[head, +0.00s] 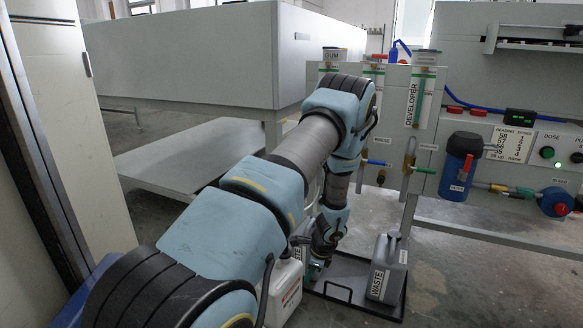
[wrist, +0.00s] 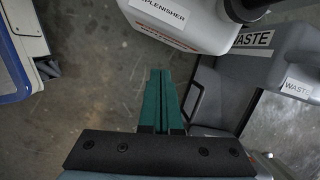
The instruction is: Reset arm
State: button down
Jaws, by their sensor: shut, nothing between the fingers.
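My arm reaches forward and down from the bottom left of the head view. My gripper (head: 313,271) is low near the floor there, partly hidden by my arm, between a white jug (head: 288,290) and a black tray (head: 338,292). In the wrist view, the green fingers of my gripper (wrist: 160,75) lie side by side, shut and empty, over bare floor. The white jug, labelled replenisher, also shows just beyond the fingertips in the wrist view (wrist: 185,22). The tray shows to their right (wrist: 222,135).
A grey waste jug (head: 385,270) stands in the tray. The plate processor panel (head: 500,160) with a blue filter housing (head: 461,165) and knobs is at right. A large grey cabinet (head: 190,55) stands behind. A blue-edged unit (wrist: 22,50) is at left in the wrist view.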

jog(key=s+a+r+n, duration=0.1)
jog(key=a+r+n, duration=0.15)
jog(key=r, duration=0.45)
jog(key=s+a+r+n+h, duration=0.1)
jog(key=a+r+n, duration=0.1)
jog(key=r+n, duration=0.35)
jog(key=s+a+r+n, duration=0.1)
jog(key=a+r+n, duration=0.15)
jog(key=r, duration=0.55)
jog(key=s+a+r+n+h, duration=0.1)
jog(key=s+a+r+n, duration=0.2)
jog(key=s+r+n, duration=0.3)
jog(key=s+a+r+n+h, duration=0.1)
jog(key=s+a+r+n, duration=0.2)
jog(key=s+r, duration=0.45)
notch_tip(320, 180, up, 35)
jog(key=p, duration=3.5)
jog(key=shift+d+f, duration=0.15)
jog(key=shift+d, duration=0.1)
